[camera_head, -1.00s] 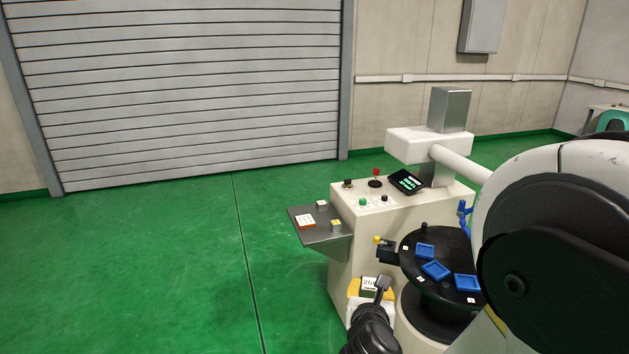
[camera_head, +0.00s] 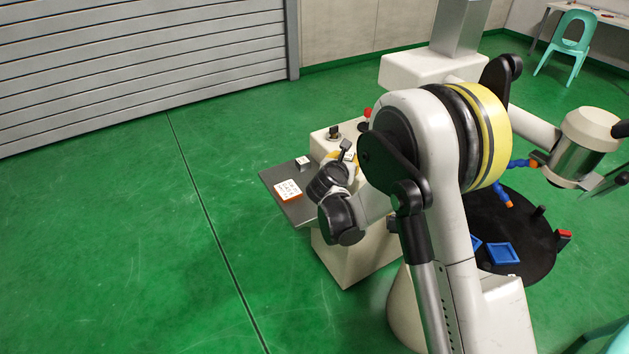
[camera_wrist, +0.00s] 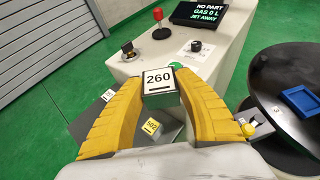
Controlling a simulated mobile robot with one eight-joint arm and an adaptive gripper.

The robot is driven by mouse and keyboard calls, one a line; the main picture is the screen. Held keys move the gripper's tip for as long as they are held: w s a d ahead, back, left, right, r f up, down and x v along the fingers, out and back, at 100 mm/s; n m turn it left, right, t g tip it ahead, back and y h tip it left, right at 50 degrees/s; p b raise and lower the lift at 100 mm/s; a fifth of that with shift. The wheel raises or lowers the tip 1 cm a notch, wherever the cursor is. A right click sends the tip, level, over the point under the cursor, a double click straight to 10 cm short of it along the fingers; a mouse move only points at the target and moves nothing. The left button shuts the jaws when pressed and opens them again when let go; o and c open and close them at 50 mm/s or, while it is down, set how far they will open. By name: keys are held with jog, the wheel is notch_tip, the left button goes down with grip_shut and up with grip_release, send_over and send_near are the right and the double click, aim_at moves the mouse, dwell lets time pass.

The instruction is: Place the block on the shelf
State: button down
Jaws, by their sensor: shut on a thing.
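My gripper (camera_wrist: 160,84) is shut on a block (camera_wrist: 159,78), a pale block with a white top marked 260 and a dark border, in the wrist view. The yellow fingers hold it from both sides. The grey shelf (camera_head: 275,174) sticks out from the left side of the white machine in the head view. Part of the shelf shows below the held block in the wrist view (camera_wrist: 86,122).
Controls stand on the machine top, including a red-knobbed lever (camera_wrist: 158,18). A black round table (camera_head: 530,225) holds blue trays.

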jog(key=w+a+f, duration=0.7)
jog(key=w+a, duration=0.2)
jog(key=a, duration=0.3)
jog(key=b, duration=0.3)
send_over(308, 184)
jog(key=shift+y, duration=0.3)
notch_tip(308, 184, down, 6)
jog(key=shift+f, duration=0.15)
jog(key=shift+f+b, duration=0.7)
jog(key=shift+f, duration=1.15)
jog(key=shift+f, duration=0.1)
jog(key=c, duration=1)
grip_release()
jog(key=shift+o, duration=0.3)
